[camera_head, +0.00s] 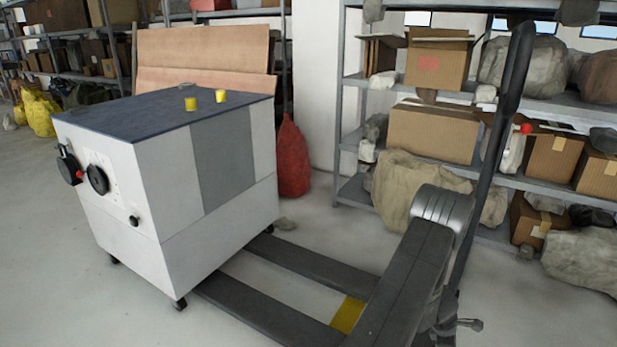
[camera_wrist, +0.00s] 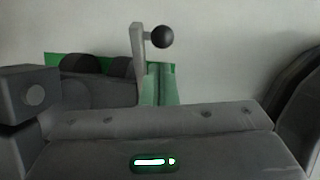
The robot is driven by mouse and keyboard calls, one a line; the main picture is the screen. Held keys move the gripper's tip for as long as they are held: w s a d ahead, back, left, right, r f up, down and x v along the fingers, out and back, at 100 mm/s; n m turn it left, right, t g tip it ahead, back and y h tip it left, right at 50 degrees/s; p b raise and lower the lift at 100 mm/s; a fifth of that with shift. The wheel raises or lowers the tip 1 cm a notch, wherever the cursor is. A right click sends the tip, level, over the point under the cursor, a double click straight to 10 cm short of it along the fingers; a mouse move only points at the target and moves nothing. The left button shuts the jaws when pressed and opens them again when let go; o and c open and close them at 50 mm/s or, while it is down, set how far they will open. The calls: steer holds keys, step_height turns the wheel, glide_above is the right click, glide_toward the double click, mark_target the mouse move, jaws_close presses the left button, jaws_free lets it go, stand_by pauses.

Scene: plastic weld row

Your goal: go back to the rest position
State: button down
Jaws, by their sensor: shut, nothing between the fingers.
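My gripper's fingers cannot be made out in either view. The wrist view shows a dark grey padded body (camera_wrist: 160,125) with a lit green-white indicator (camera_wrist: 152,162) along its lower edge. I cannot tell whether this body is part of me. Behind it, a pale lever with a black ball knob (camera_wrist: 162,37) stands up near a green panel (camera_wrist: 163,85). No object shows as held.
A white cabinet on casters (camera_head: 160,190) has two yellow cylinders (camera_head: 190,103) (camera_head: 220,96) on its dark top. A pallet truck (camera_head: 395,285) stands at the front right. Shelves (camera_head: 340,185) with boxes and rocks are behind. A red sack (camera_head: 293,160) stands near the cabinet.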

steer(key=w+a+r+g+h+b, duration=0.1)
steer(key=w+a+h, duration=0.5)
steer(key=a, duration=0.6)
steer(key=shift+w+r+n+g+b, duration=0.35)
steer(key=shift+w+g+b, duration=0.3)
steer(key=shift+g, duration=0.65)
